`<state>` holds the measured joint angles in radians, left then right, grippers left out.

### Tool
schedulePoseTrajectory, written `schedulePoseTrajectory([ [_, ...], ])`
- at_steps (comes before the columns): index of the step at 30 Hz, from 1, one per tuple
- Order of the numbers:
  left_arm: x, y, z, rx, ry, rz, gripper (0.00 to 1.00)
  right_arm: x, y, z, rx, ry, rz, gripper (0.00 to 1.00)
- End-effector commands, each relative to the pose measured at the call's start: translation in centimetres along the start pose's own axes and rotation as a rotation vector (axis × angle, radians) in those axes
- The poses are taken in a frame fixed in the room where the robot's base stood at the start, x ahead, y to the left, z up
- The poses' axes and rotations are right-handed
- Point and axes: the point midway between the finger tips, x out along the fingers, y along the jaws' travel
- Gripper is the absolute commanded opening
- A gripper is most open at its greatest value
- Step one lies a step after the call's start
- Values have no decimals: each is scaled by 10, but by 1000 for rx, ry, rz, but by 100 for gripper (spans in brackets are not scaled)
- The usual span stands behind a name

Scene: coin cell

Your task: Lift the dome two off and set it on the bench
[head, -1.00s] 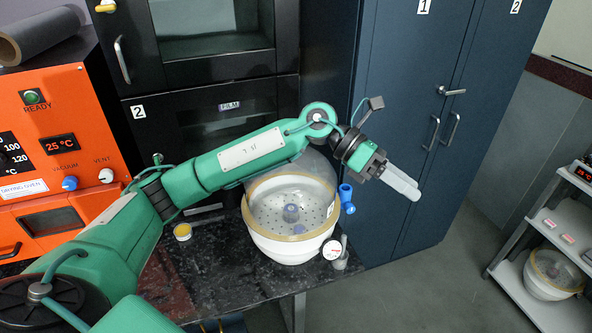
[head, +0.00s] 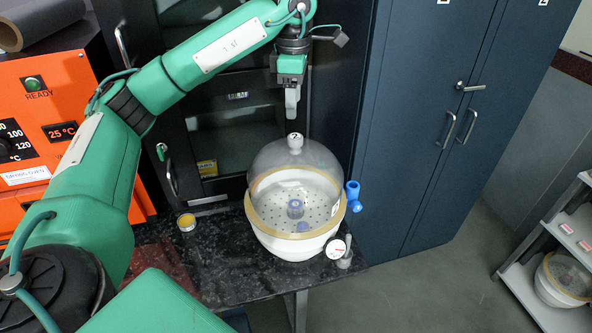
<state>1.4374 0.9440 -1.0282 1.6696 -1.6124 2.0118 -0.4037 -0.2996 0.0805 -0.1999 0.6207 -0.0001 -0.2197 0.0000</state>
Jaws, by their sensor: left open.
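Dome two is a clear dome (head: 294,160) with a white knob marked 2 (head: 295,142) on top. It sits on a white round desiccator base (head: 290,246) with a tan rim, on the dark speckled bench (head: 216,268). A perforated plate with small blue-grey items shows through the dome. My left gripper (head: 292,112) points down just above the knob, apart from it as far as I can see. It is open and empty, though its fingers overlap from this angle. My right gripper is out of view.
Bare bench lies between jar and base. An orange oven (head: 40,125) stands at left, blue cabinets (head: 430,120) behind right.

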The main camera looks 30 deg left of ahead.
Motion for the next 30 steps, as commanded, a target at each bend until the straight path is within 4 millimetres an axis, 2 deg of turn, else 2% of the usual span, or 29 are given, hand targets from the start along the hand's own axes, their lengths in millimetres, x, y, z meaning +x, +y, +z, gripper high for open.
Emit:
schedulePoseTrajectory([
  [1, 8, 0, 0, 1, 0, -4, 59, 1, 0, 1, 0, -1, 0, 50],
  [12, 50, -1, 2, 3, -1, -4, 59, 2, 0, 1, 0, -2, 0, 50],
  [20, 63, 0, 1, 1, -2, 0, 59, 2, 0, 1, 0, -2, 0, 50],
  [25, 72, 0, 2, 2, -1, -4, 59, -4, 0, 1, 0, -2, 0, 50],
  [30, 90, 1, 4, 2, 0, -4, 59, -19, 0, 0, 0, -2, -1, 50],
])
